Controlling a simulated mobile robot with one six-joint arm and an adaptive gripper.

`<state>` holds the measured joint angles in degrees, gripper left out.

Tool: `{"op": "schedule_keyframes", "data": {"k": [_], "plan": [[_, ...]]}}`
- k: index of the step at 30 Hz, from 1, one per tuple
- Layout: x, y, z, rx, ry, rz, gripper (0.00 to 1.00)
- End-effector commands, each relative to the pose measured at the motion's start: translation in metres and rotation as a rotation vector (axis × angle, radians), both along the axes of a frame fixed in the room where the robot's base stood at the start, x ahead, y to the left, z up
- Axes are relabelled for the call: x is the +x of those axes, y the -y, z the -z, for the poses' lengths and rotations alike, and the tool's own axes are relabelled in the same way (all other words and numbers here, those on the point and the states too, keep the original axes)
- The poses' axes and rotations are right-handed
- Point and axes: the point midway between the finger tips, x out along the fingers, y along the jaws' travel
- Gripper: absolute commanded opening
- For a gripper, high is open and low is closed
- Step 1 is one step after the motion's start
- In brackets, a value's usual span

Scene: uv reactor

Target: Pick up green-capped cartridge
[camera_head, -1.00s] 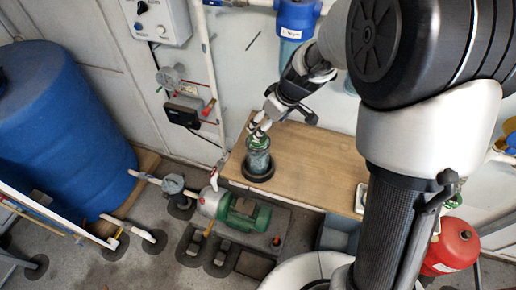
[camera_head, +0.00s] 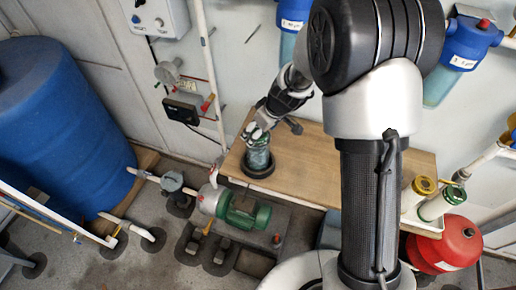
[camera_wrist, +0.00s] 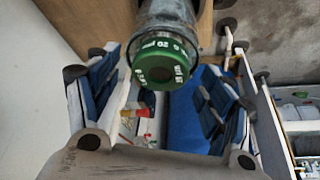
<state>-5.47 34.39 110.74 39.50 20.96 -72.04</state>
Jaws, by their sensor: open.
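A clear cartridge with a green cap (camera_head: 258,157) stands upright in a black ring holder (camera_head: 259,172) at the left end of the wooden bench. My gripper (camera_head: 256,132) is right at its cap, coming from above and behind. In the wrist view the green cap with white lettering (camera_wrist: 161,62) lies between the two spread blue-and-white fingers. Gaps show on both sides of the cap, so the fingers look apart from it. The cartridge's lower body is partly out of the wrist view.
A gold-capped cartridge (camera_head: 418,192) stands beside the second green one. The wooden bench (camera_head: 330,170) is bare between. Blue filter housings (camera_head: 463,47) hang on the wall above. A green pump (camera_head: 243,215) and pipes are below left, a red tank (camera_head: 448,246) below right.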

Motion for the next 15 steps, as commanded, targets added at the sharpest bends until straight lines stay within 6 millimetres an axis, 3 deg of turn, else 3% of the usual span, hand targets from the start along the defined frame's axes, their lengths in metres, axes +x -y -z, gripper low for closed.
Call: {"op": "schedule_keyframes", "data": {"k": [2,15], "plan": [[0.0000,0.0000,-0.0004,0.000,0.000,0.000,0.73],[-0.0001,0.0001,-0.0005,0.000,0.000,0.000,0.44]]}}
